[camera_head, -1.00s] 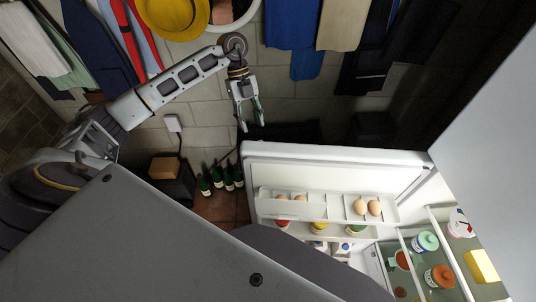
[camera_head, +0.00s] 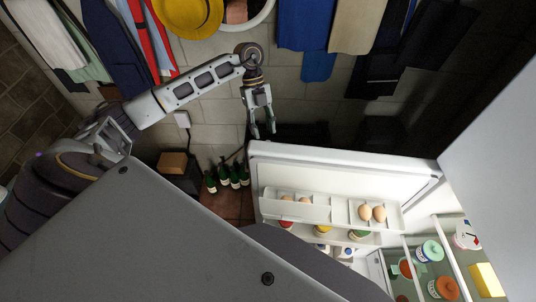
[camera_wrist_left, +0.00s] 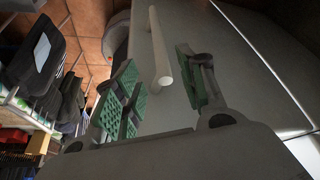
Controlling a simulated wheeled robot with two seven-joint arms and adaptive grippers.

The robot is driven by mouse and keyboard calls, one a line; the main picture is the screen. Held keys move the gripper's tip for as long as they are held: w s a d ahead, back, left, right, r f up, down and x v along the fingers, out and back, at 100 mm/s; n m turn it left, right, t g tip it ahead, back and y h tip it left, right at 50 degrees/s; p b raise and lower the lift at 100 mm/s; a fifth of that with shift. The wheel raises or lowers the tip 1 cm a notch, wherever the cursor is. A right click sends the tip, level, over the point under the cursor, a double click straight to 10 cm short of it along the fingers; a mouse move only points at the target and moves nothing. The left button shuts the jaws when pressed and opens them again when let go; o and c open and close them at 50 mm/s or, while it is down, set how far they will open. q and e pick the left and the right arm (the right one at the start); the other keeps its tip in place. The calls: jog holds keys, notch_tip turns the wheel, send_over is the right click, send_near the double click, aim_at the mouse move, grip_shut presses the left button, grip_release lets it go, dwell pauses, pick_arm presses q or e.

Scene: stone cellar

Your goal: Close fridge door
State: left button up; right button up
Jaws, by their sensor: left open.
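The fridge door (camera_head: 340,160) stands wide open in the head view, its inner side with egg racks and shelves facing me. The fridge interior (camera_head: 440,262) shows at the lower right with jars and a yellow block. My right gripper is not seen.
Several green bottles (camera_head: 228,176) stand on the floor left of the door, near a dark box with a brown block (camera_head: 172,163) on it. Clothes (camera_head: 305,35) and a yellow hat (camera_head: 188,15) hang on the stone wall behind. Eggs (camera_head: 372,213) sit in the door rack.

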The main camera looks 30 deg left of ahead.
pick_arm(q)
jog(key=p+x, duration=0.1)
jog(key=x, duration=1)
jog(key=shift+p, duration=0.4)
jog(key=shift+f, duration=0.15)
jog(key=shift+c, duration=0.2)
grip_shut()
